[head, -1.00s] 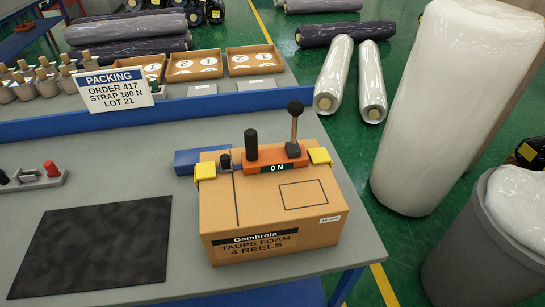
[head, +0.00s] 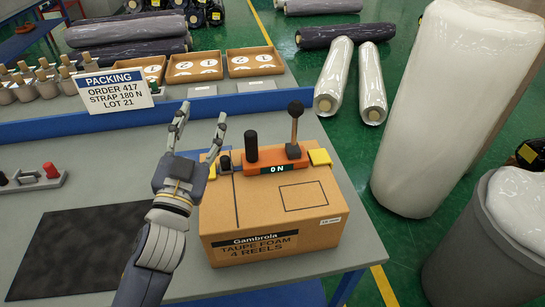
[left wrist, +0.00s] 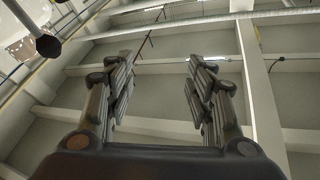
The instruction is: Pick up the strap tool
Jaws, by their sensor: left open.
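The strap tool (head: 264,166) is an orange body with a black upright knob, a lever with a dark round end and a "0 N" display. It sits on top of a cardboard box (head: 275,240) marked "Taupe Foam 4 Reels". My left gripper (head: 202,116) is open and empty, left of the tool, with its fingers pointing up and away. It covers part of the box's left edge and the left yellow corner piece. In the left wrist view, the spread fingers (left wrist: 158,80) have nothing between them, with the ceiling behind. My right gripper is not in view.
A yellow corner piece (head: 320,157) sits right of the tool. A black mat (head: 75,250) lies left on the grey table. A blue ledge (head: 60,130) with a packing sign (head: 115,90) runs behind.

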